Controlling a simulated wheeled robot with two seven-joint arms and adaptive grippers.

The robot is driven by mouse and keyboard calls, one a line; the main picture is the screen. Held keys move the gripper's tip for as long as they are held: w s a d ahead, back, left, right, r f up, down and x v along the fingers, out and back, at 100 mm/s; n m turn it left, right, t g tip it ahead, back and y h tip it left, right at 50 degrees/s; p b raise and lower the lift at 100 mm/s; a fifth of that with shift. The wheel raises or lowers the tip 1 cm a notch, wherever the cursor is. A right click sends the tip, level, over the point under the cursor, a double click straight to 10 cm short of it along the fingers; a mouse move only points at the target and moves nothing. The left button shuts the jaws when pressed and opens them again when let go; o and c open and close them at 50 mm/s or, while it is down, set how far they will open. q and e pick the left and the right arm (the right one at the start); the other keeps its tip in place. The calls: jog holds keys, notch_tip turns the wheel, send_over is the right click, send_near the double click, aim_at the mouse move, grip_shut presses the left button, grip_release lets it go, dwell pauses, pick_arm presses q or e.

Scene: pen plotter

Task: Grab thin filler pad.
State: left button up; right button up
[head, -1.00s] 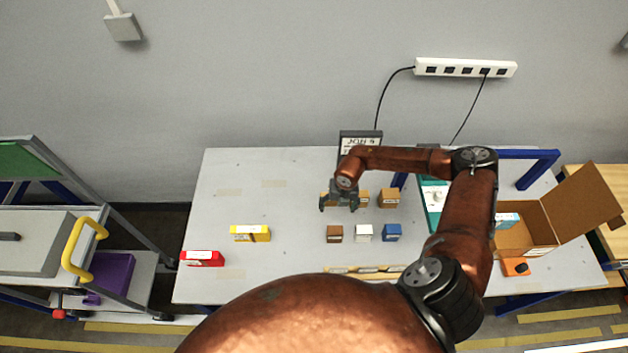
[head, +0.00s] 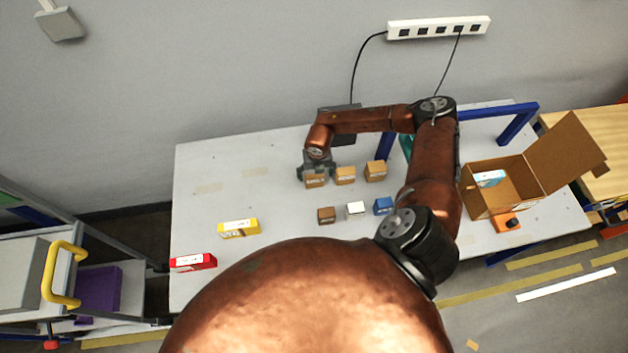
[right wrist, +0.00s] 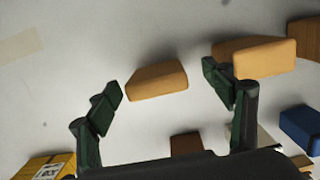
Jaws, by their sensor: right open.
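Three small tan blocks stand in a row on the table: left (head: 316,181), middle (head: 345,175) and right (head: 376,171). I cannot tell which object, if any, is the thin filler pad. My right gripper (head: 316,168) is at the left tan block and partly hides it. In the right wrist view, its fingers (right wrist: 164,90) are spread apart, with the left tan block (right wrist: 157,80) showing between them, not clasped. The middle tan block (right wrist: 262,57) shows by the right finger. My left gripper is not in view.
In front are a brown block (head: 326,215), a white block (head: 355,209) and a blue block (head: 383,206). Yellow (head: 239,229) and red (head: 194,262) boxes lie left. An open carton (head: 494,198) stands right. The table's (head: 230,180) back left is clear.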

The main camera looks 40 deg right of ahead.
aim_at(315, 182)
jog(key=shift+a+f+p, duration=0.15)
jog(key=shift+f+p, duration=0.1)
jog(key=shift+f, duration=1.15)
jog(key=shift+a+f+p, duration=0.15)
jog(key=shift+f+p, duration=0.1)
jog(key=shift+f, duration=1.1)
jog(key=shift+c, duration=0.6)
jog(key=c, duration=1.1)
jog(key=shift+r, duration=0.1)
